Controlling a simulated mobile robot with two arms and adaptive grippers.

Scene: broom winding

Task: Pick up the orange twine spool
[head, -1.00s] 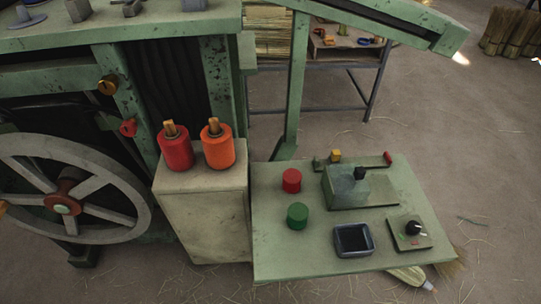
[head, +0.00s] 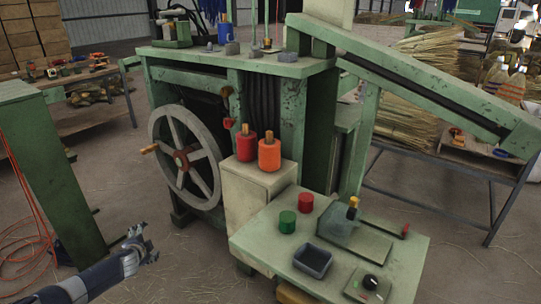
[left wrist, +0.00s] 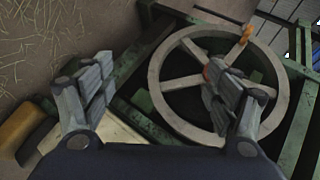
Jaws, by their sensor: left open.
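The orange twine spool (head: 269,154) stands upright on top of a pale cabinet (head: 244,195) beside the green machine. A red twine spool (head: 247,145) stands just left of it. My left gripper (head: 140,244) is at the lower left of the head view, well left of the spools and lower than them. In the left wrist view its two fingers (left wrist: 160,90) are spread apart with nothing between them, and the machine's wheel shows beyond. The spools cannot be made out in the left wrist view. My right gripper is not in view.
A handwheel (head: 186,158) with a protruding handle is on the machine's front. A green side table (head: 262,237) carries red and green cylinders, a dark tray (head: 312,260) and a knob box. A green post stands at left with orange cable. The floor between is open.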

